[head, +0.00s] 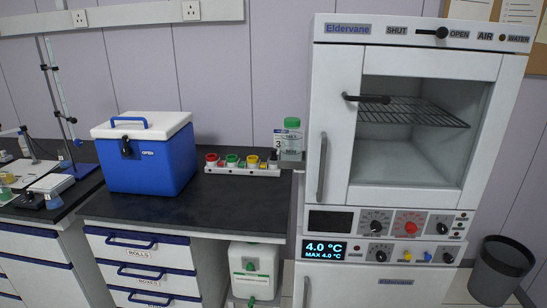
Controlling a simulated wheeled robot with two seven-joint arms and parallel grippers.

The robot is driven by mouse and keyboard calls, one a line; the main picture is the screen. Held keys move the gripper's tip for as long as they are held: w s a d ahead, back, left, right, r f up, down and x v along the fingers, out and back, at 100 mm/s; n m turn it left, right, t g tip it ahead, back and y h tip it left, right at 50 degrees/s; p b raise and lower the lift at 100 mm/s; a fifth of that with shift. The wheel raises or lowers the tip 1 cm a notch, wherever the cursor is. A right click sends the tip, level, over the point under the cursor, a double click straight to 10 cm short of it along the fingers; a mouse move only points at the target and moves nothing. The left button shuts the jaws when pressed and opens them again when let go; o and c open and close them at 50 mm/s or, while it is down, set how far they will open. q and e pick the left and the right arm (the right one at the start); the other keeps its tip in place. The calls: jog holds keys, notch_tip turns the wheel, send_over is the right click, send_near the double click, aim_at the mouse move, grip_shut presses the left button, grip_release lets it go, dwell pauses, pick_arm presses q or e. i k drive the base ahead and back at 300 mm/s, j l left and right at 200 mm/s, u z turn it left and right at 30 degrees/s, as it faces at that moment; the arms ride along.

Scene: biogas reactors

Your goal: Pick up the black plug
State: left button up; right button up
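A white rack (226,171) lies on the dark bench top, right of the blue cool box. It holds a row of small coloured pieces in red, green and yellow. A small dark piece (272,160) stands at its right end. It looks like the black plug, but it is too small to tell for sure. Neither of my grippers is in view.
A blue cool box (150,165) with a white lid stands left of the rack. A green-capped bottle (291,141) stands behind the rack's right end. A tall white oven cabinet (340,150) adjoins the bench's right side. The bench front (215,210) is clear.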

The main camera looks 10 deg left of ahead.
aim_at(274, 156)
jog(key=i+j+z, duration=0.1)
jog(key=j, duration=0.45)
jog(key=i+j+z, duration=0.1)
jog(key=j, duration=0.5)
jog(key=i+j+z, duration=0.1)
jog(key=j, duration=0.5)
